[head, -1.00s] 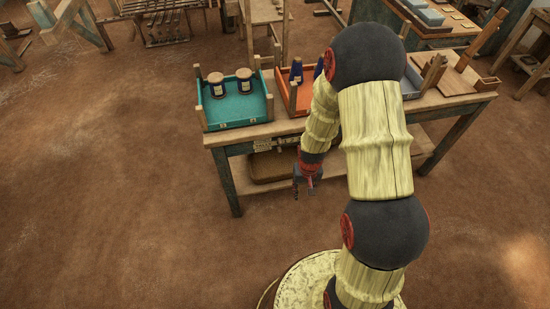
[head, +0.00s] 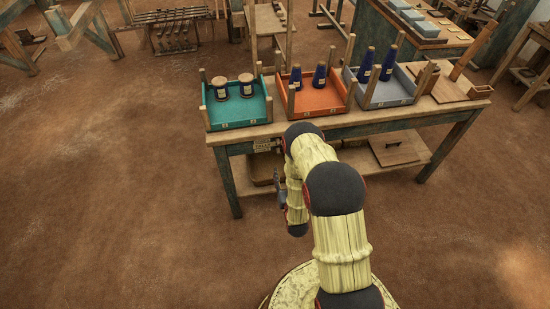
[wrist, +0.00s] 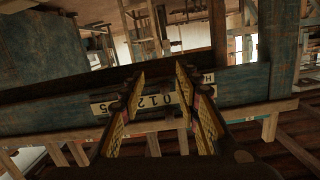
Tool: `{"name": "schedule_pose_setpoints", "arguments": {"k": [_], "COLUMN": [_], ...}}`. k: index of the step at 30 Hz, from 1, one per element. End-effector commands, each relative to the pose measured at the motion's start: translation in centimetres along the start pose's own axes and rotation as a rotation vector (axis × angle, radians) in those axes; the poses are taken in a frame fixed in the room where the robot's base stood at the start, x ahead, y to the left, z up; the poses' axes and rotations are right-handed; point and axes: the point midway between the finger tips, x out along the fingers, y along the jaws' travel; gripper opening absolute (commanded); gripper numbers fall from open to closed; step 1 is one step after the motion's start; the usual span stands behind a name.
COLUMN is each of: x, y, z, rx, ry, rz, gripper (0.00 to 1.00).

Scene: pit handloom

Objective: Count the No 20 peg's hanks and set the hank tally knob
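My gripper (head: 281,190) hangs in front of the bench's left half, below the top. In the wrist view my gripper (wrist: 162,105) is open, with its two ridged fingers apart and nothing seen between them. A pale label plate (head: 266,145) shows on that rail in the head view. I cannot make out the hank tally knob. I cannot identify the No 20 peg or its hanks in either view.
The bench carries a teal tray (head: 240,121), an orange tray (head: 317,109) and a grey-blue tray (head: 385,101), each holding dark blue cones or spools. The floor to the left (head: 120,200) is clear.

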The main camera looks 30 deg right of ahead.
Motion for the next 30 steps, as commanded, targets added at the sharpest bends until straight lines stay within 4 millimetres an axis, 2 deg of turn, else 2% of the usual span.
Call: {"name": "schedule_pose_setpoints", "arguments": {"k": [3, 6, 11, 21, 25, 30], "x": [-0.2, -0.2, 1.1, 6.0, 7.0, 7.4], "y": [-0.4, -0.5, -0.6, -0.7, -0.7, -0.7], "z": [-2.8, -3.9, -4.3, -4.9, -5.1, -5.2], "rx": [0.008, 0.012, 0.017, 0.017, 0.017, 0.017], "ry": [0.106, 0.146, 0.155, 0.153, 0.151, 0.150], "rz": [-0.015, -0.021, -0.023, -0.022, -0.022, -0.022], "gripper": [0.32, 0.32, 0.32, 0.32, 0.32, 0.32]}}
